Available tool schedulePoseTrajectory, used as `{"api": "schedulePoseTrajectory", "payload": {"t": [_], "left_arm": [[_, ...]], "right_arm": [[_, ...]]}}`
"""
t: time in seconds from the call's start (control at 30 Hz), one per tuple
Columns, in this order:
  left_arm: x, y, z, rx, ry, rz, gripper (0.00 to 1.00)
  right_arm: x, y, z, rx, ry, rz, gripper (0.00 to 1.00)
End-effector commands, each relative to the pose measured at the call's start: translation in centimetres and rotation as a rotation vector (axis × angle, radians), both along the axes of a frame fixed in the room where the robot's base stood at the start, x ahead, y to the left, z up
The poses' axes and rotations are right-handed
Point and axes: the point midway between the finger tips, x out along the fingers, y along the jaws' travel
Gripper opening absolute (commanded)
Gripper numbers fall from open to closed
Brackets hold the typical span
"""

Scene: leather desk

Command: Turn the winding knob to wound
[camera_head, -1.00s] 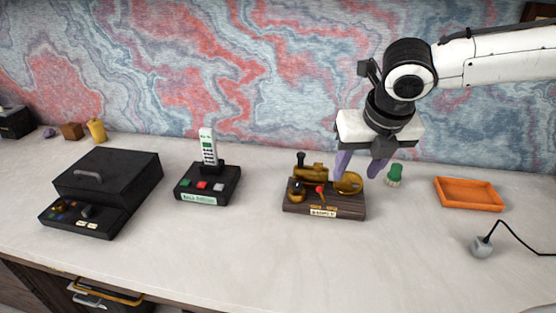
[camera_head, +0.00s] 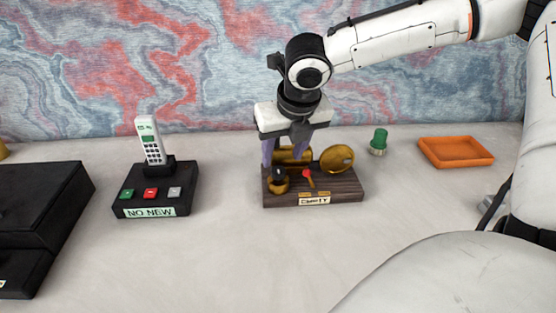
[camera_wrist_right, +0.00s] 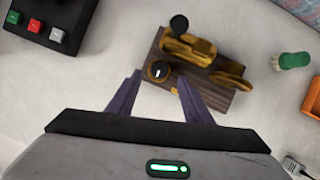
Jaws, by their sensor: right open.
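A wooden base (camera_head: 340,188) with brass parts stands on the desk in the middle of the head view. A dark round knob with a brass collar (camera_head: 278,185) sits at its left front. In the right wrist view the knob (camera_wrist_right: 158,70) has a white pointer mark, and the base (camera_wrist_right: 218,96) lies beyond my fingers. My right gripper (camera_head: 285,152) is open and empty, above and behind the left part of the base. In the wrist view its purple fingers (camera_wrist_right: 158,92) stand apart, with the knob just ahead between them. My left gripper is not in view.
A phone dock (camera_head: 155,190) with colored buttons stands to the left, and a black box (camera_head: 40,205) farther left. A green brush (camera_head: 379,140) and an orange tray (camera_head: 455,152) are to the right. The desk in front of the base is clear.

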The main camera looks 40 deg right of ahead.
Motion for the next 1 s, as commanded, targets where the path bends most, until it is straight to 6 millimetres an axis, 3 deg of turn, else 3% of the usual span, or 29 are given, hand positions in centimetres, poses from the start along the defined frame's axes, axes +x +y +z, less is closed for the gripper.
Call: {"api": "schedulePoseTrajectory", "payload": {"t": [0.03, 0.23, 0.67, 0.73, 0.93, 1.0], "left_arm": [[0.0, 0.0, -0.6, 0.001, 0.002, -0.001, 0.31], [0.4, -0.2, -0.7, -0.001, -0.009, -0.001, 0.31], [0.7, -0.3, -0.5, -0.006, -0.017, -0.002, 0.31], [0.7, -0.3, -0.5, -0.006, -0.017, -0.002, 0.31], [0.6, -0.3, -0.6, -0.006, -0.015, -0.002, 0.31], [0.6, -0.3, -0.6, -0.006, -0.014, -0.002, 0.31]], "right_arm": [[0.3, -0.2, -1.4, 0.000, 0.005, -0.002, 0.46], [1.4, -0.7, -4.1, 0.001, 0.002, -0.002, 0.46], [1.9, -0.9, -5.0, 0.000, -0.002, -0.001, 0.46], [1.9, -0.9, -5.0, 0.000, -0.002, -0.001, 0.39], [1.9, -0.9, -5.0, 0.001, -0.001, -0.001, 0.05], [1.9, -0.9, -5.0, 0.000, -0.001, -0.001, 0.05]]}}
